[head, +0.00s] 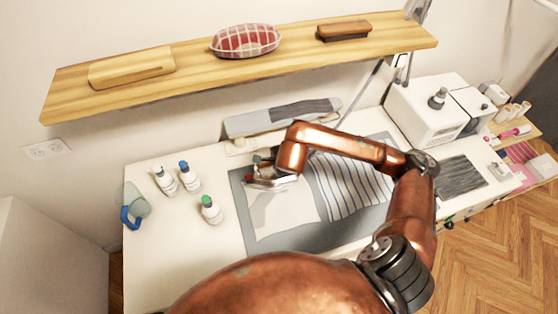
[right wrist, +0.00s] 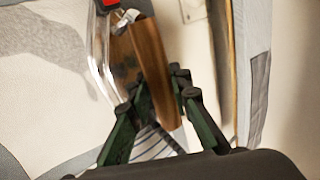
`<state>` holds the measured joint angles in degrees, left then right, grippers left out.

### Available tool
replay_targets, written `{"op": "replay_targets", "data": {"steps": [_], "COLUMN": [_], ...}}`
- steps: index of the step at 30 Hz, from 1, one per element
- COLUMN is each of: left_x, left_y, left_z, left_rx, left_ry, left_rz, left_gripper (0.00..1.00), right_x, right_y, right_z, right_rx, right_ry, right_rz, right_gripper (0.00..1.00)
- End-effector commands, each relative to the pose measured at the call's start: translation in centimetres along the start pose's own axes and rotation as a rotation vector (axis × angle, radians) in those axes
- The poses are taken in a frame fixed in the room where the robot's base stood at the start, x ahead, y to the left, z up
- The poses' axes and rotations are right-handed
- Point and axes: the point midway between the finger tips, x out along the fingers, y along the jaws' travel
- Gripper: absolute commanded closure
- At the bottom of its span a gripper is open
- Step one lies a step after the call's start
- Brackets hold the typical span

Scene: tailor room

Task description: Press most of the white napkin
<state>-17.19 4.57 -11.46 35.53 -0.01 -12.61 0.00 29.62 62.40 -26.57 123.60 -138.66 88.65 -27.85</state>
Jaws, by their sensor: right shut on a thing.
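The white napkin (head: 285,222) lies flat on the grey ironing mat (head: 310,240), with a faint grey shape across it. It also shows in the right wrist view (right wrist: 40,112), with grey patches at its upper left. The iron (head: 270,183) is over the napkin's far part; whether its sole touches the cloth cannot be told. My right gripper (right wrist: 160,85) is shut on the iron's brown wooden handle (right wrist: 148,62). In the head view my arm hides most of this gripper. My left gripper is in neither view.
A striped cloth (head: 345,183) lies right of the napkin. Several bottles (head: 210,209) stand left of the mat. A white sewing machine (head: 428,108) stands at the right. A sleeve board (head: 282,116) is behind, under a wooden shelf (head: 240,60). The table's front left is clear.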

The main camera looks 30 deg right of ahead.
Motion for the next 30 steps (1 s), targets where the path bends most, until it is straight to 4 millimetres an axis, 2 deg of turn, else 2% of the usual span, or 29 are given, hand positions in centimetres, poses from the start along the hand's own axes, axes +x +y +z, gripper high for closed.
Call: {"op": "replay_targets", "data": {"steps": [14, 30], "left_x": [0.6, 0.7], "left_y": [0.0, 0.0], "left_z": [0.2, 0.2], "left_rx": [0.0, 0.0], "left_ry": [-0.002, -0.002], "left_rz": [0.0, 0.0], "left_gripper": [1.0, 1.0], "right_x": [-0.1, -0.2], "right_y": [-0.1, 0.1], "right_z": [1.8, 1.8], "right_rx": [0.0, -0.001], "right_ry": [-0.004, -0.002], "right_rz": [-0.003, -0.003], "right_gripper": [1.0, 1.0]}}
